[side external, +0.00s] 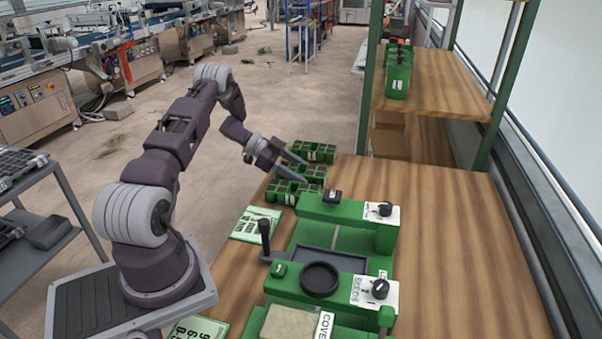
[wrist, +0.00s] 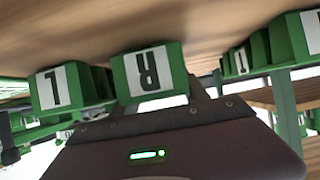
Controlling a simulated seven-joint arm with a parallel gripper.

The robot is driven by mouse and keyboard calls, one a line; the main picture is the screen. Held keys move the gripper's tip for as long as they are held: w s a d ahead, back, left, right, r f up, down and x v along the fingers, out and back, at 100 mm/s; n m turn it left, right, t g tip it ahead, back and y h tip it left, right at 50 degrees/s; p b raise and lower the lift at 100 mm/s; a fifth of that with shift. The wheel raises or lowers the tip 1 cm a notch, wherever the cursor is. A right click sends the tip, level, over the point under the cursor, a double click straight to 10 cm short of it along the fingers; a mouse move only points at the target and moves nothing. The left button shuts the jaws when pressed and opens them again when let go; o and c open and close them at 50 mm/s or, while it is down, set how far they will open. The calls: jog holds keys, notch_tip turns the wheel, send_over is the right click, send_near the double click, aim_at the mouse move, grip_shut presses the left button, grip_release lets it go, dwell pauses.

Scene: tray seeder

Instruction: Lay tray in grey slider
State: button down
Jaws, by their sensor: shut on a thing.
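The grey slider (side external: 325,262) is a flat grey tray holder between the two green machine bridges, with a dark upright handle at its left. It looks empty. Several small green trays stand in a row at the table's left edge. My gripper (side external: 302,170) is at the middle tray (side external: 312,173), one finger on each side, shut on it. In the wrist view, the green tray marked R (wrist: 150,72) is directly in front of my gripper. I cannot tell whether it is lifted. A tray marked L (wrist: 62,90) is beside it.
Another green tray (side external: 320,149) stands behind and one (side external: 283,194) in front. The rear green bridge (side external: 345,212) and seeds bridge (side external: 345,286) flank the slider. A green card (side external: 256,223) lies on the left. The wooden table's right side is clear.

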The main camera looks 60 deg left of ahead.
jog(key=shift+f, duration=0.15)
jog(key=c, duration=0.6)
grip_release()
